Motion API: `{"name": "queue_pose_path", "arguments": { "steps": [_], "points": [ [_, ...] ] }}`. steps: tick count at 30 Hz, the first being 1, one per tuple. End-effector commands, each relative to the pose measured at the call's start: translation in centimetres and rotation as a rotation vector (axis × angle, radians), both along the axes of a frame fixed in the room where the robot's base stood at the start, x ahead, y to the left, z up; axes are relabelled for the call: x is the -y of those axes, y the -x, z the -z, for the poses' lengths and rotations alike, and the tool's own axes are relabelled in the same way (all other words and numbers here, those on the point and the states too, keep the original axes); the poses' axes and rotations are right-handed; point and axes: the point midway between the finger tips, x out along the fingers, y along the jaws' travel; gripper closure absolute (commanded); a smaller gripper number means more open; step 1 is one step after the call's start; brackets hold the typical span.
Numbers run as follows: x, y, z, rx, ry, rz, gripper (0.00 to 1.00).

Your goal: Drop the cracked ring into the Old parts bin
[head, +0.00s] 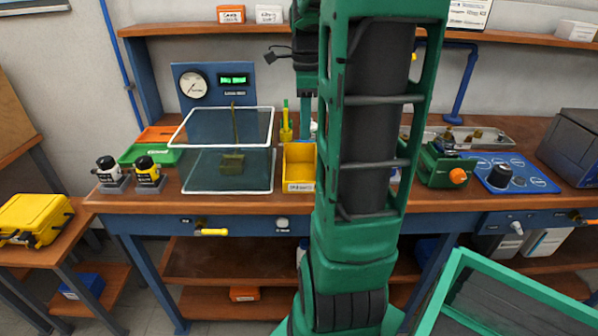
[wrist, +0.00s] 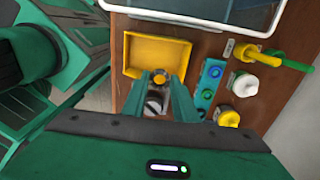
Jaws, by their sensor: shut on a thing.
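The yellow Old parts bin (head: 299,184) stands on the bench just left of my arm in the head view, with a white label on its front. In the wrist view the open bin (wrist: 181,46) lies just beyond my fingertips, and its visible floor looks empty. My gripper (wrist: 160,82) is shut on a small orange ring (wrist: 160,80), held between the fingertips at the bin's near edge. Its height above the bin is hard to judge. No crack can be made out. In the head view my arm hides most of the gripper and the ring.
A clear box with white edges (head: 228,191) stands left of the bin. In the wrist view a blue holder (wrist: 207,85), a white knob-like part (wrist: 243,84) and a yellow-topped part (wrist: 228,118) stand close right of my fingers. A green vise (head: 445,168) is farther right.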

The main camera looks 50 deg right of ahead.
Motion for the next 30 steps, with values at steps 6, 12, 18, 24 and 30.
{"name": "queue_pose_path", "arguments": {
  "steps": [6, 12, 18, 24, 30],
  "points": [
    [0.0, 0.0, 0.0, 0.000, 0.000, 0.000, 0.90],
    [0.0, 0.0, 0.0, 0.000, 0.000, 0.000, 0.52],
    [0.0, 0.0, -0.1, 0.000, 0.000, -0.001, 0.52],
    [0.0, -0.1, -1.8, 0.002, 0.002, -0.001, 0.52],
    [0.0, -0.2, -5.6, 0.003, 0.003, -0.002, 0.52]
  ]
}}
